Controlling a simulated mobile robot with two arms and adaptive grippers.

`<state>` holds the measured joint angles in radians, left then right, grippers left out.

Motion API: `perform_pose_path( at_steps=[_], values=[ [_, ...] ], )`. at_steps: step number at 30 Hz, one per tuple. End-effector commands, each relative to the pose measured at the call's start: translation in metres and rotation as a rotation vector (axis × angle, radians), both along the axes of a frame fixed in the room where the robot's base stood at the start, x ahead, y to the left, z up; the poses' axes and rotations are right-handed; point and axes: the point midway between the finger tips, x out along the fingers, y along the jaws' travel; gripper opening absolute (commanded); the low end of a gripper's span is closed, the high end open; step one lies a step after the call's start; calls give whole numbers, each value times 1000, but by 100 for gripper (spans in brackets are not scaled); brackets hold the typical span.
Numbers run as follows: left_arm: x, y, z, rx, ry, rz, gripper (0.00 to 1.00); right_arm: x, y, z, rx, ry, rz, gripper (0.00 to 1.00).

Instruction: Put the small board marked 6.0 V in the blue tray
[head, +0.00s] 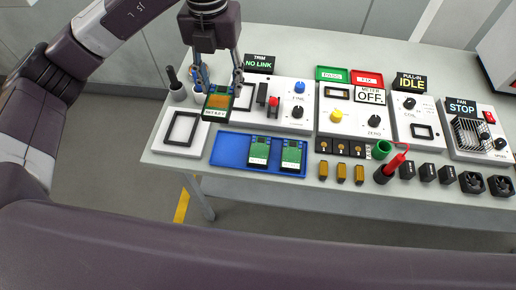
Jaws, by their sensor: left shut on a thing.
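My left gripper (219,84) comes down over the left part of the table, shut on a small green board (217,102). The board has a white label strip along its lower edge, and its print is too small to read surely. The board is above the table, just behind the upper left of the blue tray (229,152). The tray lies at the table's front edge. Two other green boards with white labels lie in it, one at the middle (259,151) and one at the right (292,155). The tray's left part is bare. My right gripper is not in view.
A white panel with a black square frame (182,129) is left of the tray. Behind it stand a TRIM panel (287,117) with knobs and a NO LINK display (259,63). A meter, a coil panel and a fan panel stand to the right. Several small parts lie along the front.

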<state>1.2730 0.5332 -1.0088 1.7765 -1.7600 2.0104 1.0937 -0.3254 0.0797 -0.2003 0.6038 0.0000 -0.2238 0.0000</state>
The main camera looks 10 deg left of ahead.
Motion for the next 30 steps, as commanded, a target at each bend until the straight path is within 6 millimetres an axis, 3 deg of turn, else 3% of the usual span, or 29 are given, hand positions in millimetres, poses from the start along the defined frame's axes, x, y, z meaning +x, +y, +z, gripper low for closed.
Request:
perform_pose_path(
  at_steps=[6, 9, 15, 21, 30],
  values=[
    [-2, -1, -44, -2, 9, -1, 20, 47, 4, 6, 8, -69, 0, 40],
    [-2, 1, -66, 2, 10, 1, 20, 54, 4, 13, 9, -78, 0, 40],
    [-2, 0, -117, 2, 8, 0, 20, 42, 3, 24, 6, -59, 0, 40],
    [0, 0, -146, 1, 3, -1, 20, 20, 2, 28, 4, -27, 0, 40],
    [-1, 0, -182, 1, 5, 0, 20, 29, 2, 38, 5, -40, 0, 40]
  ],
)
